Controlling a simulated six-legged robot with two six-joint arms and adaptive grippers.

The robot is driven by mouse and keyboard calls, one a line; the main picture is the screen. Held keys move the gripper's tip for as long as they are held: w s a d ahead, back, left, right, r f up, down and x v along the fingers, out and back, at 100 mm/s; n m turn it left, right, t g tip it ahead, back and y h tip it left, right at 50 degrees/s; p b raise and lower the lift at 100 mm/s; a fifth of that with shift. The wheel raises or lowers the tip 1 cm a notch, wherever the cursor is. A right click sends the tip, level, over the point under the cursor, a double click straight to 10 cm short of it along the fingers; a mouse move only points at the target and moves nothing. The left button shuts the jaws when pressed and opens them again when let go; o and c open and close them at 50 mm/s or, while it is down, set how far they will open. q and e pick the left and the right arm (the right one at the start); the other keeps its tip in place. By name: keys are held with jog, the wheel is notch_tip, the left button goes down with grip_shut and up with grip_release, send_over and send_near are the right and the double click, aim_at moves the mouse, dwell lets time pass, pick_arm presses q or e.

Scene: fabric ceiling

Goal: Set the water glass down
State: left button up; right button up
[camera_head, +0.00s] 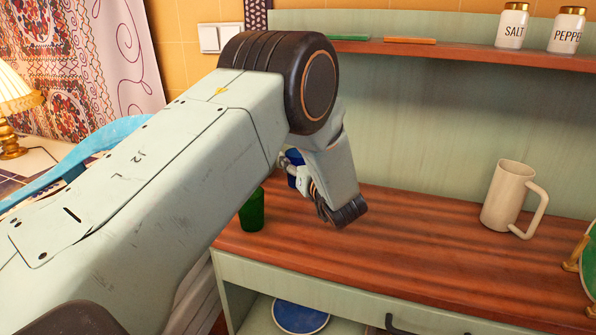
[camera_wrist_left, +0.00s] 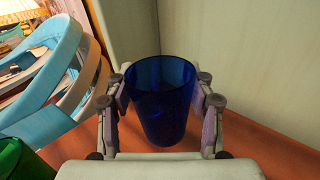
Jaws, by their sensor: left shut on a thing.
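A dark blue see-through glass (camera_wrist_left: 160,110) is upright between the two fingers of my left gripper (camera_wrist_left: 162,95) in the left wrist view. The fingers are shut on its sides. In the head view only a bit of the blue glass (camera_head: 292,170) shows, partly hidden by my left gripper (camera_head: 289,162). It is over the left end of the reddish wooden counter (camera_head: 400,245). I cannot tell whether its base touches the wood. My right gripper is not in view.
A green glass (camera_head: 252,212) stands just left of the blue one. A cream pitcher (camera_head: 507,197) stands at the right. A shelf (camera_head: 460,52) with salt (camera_head: 511,27) and pepper (camera_head: 566,31) shakers runs above. The counter's middle is clear. A blue plate (camera_head: 300,316) lies below.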

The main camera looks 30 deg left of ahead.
pick_arm(q)
jog(key=f, duration=0.3)
jog(key=shift+s+a, duration=0.1)
jog(key=shift+a, duration=0.25)
jog(key=shift+d, duration=0.15)
jog(key=shift+f+b, duration=0.1)
jog(key=shift+b, duration=0.35)
jog(key=o, duration=0.9)
jog(key=shift+f, duration=0.1)
jog(key=o, duration=0.3)
